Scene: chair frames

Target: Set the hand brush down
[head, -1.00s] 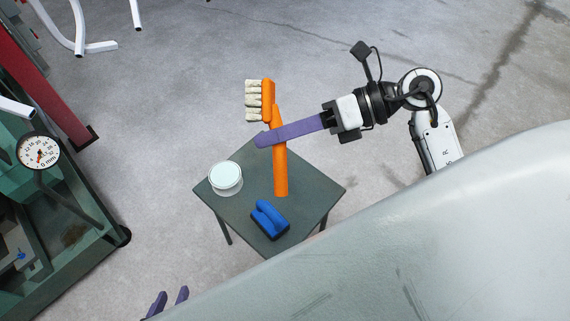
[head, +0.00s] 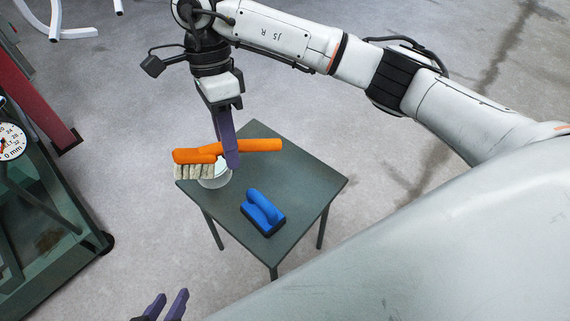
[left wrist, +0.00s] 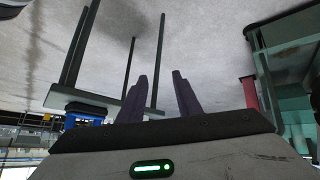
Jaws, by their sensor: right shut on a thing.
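The orange hand brush (head: 262,145) with pale bristles is in the head view, lying level with its bristles facing down at the left. My right gripper (head: 230,160) is shut on its handle, the purple fingers pointing down. The brush is over the back left part of the small dark table (head: 310,185) and partly covers a white round container (head: 214,180). I cannot tell whether the brush touches anything below. My left gripper (head: 169,306) is at the bottom of the head view, its purple fingers apart and empty; it also shows in the left wrist view (left wrist: 160,95).
A blue block-like tool with a handle (head: 262,212) stands on the table's front part. The table's right side is bare. A green-framed machine (head: 60,235) with a dial gauge (head: 10,140) and a red post (head: 40,90) stand at the left.

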